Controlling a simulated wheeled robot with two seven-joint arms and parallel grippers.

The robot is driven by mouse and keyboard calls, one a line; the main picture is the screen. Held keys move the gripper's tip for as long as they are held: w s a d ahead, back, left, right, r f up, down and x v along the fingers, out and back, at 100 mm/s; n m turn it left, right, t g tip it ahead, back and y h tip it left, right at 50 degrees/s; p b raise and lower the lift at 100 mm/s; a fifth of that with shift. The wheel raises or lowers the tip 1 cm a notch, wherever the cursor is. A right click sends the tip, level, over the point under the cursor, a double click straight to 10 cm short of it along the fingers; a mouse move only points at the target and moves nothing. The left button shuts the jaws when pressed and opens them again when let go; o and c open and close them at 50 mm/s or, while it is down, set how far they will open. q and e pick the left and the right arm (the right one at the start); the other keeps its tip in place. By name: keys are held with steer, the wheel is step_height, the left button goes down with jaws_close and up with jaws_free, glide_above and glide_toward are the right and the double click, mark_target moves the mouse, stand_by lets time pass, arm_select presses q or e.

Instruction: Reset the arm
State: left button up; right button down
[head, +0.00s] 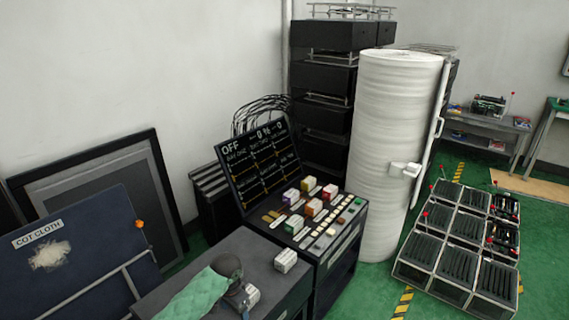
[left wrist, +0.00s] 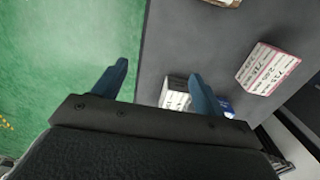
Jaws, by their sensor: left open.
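My left gripper (left wrist: 158,88) shows in the left wrist view with its two blue fingers spread wide apart. Nothing is held between them. The left finger is over the green floor (left wrist: 75,50) and the right finger is over the edge of a dark grey tabletop (left wrist: 200,45). A small white box with printing (left wrist: 174,94) lies beside the right finger, partly hidden by it. I cannot make out my left gripper in the head view. My right gripper is not in view.
A labelled box (left wrist: 267,68) lies farther right on the tabletop. In the head view, a white box (head: 286,260) and green quilted cloth (head: 190,296) lie on the grey table. A console with coloured blocks (head: 310,205), a white roll (head: 390,150) and a rack (head: 462,240) stand beyond.

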arm_select(q)
steer(key=s+d+f+n+t+h, duration=0.1)
steer(key=s+d+n+t+h, duration=0.15)
steer(key=s, duration=1.35)
steer(key=s+a+r+n+t+y, duration=0.15)
steer(key=s+a, duration=0.25)
steer(key=s, duration=0.4)
steer(key=s+a+r+n+y, duration=0.1)
steer(key=s+a+r+n, duration=0.2)
steer(key=s, duration=0.4)
steer(key=s+d+f+g, duration=0.1)
steer(key=s+f, duration=0.1)
steer(key=f, duration=1.4)
steer(key=s+d+f+m+g, duration=0.1)
steer(key=s+d+f, duration=0.1)
steer(key=f, duration=1.5)
steer(key=shift+f+h, duration=0.3)
steer(key=shift+w+d+r, duration=0.1)
